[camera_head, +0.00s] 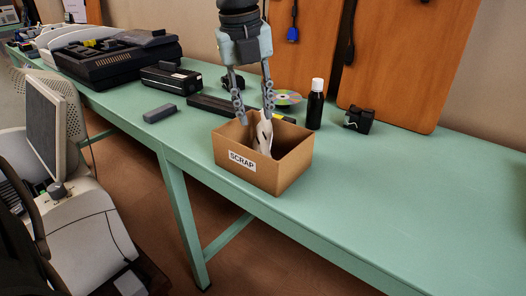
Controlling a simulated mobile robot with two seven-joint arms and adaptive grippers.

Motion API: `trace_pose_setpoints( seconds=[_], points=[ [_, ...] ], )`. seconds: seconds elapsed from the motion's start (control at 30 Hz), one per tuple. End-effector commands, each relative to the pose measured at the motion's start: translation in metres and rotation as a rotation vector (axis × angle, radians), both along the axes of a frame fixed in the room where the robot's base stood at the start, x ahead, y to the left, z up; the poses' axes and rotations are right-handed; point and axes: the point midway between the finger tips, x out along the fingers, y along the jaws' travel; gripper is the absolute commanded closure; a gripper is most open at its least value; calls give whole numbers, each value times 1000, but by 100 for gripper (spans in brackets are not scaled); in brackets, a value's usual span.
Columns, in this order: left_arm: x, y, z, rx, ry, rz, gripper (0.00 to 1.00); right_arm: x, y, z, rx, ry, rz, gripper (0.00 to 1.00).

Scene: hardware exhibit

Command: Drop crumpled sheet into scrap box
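The scrap box (235,172) is an open brown cardboard box with a white SCRAP label, on the green table near its front edge. My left gripper (255,118) points down over the box from above, its two fingers spread apart. The crumpled sheet (263,136), whitish, stands partly inside the box, below and beside the right finger. Its lower part is hidden by the box wall. I cannot tell whether the right finger touches it. My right gripper is not in view.
Behind the box are a black bottle (315,104) with a white cap, a shiny disc (287,98) and a small black device (358,120). A grey block (160,113) lies to the left. The green table (420,200) is clear at right. A monitor (45,125) stands at lower left.

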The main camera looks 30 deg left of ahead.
Motion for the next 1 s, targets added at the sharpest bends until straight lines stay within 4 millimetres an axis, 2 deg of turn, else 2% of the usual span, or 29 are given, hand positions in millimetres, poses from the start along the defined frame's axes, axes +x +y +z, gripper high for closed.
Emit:
trace_pose_setpoints(
  seconds=[0.17,0.4,0.6,0.8,1.0],
  points=[
    [-2,0,18,0,-4,1,68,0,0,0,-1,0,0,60],
    [-10,2,69,2,-7,0,68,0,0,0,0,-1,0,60],
    [-17,2,103,1,-3,0,68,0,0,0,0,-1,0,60],
    [-20,3,117,1,-1,0,68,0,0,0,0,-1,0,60],
    [-20,3,118,0,0,0,68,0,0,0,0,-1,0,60]
  ],
)
